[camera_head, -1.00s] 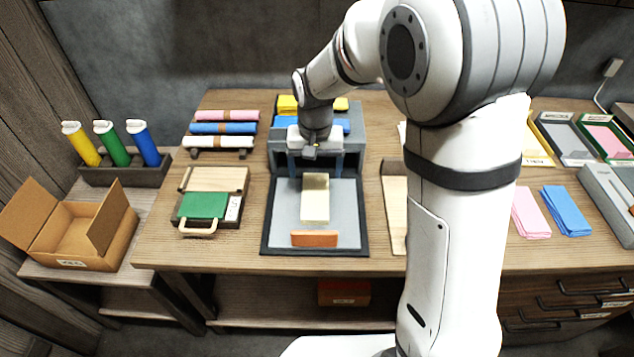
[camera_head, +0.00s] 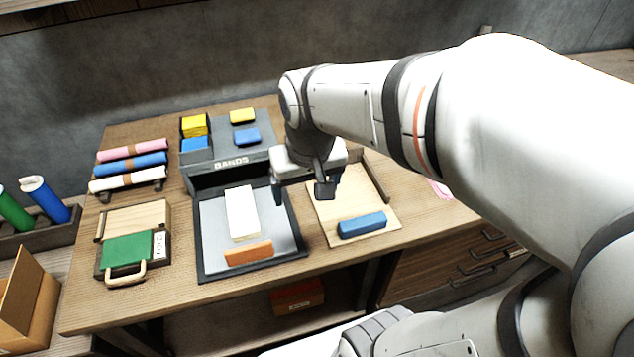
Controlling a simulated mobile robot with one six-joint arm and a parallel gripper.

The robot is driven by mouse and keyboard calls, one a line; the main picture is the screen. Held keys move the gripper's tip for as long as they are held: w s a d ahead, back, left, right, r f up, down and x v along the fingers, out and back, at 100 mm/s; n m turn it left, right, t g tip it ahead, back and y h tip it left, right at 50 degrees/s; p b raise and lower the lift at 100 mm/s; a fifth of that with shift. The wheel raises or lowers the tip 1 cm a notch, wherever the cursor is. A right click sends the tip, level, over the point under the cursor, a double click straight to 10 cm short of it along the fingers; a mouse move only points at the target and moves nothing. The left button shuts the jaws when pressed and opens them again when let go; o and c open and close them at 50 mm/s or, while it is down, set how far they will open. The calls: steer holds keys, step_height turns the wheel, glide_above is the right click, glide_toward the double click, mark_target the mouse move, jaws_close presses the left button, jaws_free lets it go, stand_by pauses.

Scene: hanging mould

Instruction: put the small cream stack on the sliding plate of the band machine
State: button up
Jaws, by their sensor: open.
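The small cream stack (camera_head: 242,212) lies flat on the grey sliding plate (camera_head: 212,232) of the band machine (camera_head: 232,160), which carries the word BANDS. The stack's long side runs front to back, with its near end by an orange bar (camera_head: 249,253) at the plate's front. My gripper (camera_head: 306,188) is open and apart from the stack, up and to its right, near the plate's right edge and over the left part of a wooden board. Nothing shows between its fingers, though the far finger is partly hidden.
The wooden board (camera_head: 330,212) with a blue bar (camera_head: 361,225) lies right of the machine. Yellow and blue blocks sit on the machine's top. A green-padded box (camera_head: 127,249) and rolls on a rack (camera_head: 130,171) stand left. An open carton (camera_head: 30,300) is at lower left.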

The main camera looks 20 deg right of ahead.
steer(key=shift+t, duration=0.3)
steer(key=s, duration=0.1)
steer(key=s+d, duration=0.1)
steer(key=s, duration=0.1)
steer(key=s+d, duration=0.1)
steer(key=shift+s+d+f, duration=0.15)
steer(key=shift+s+f, duration=0.1)
steer(key=shift+s, duration=0.05)
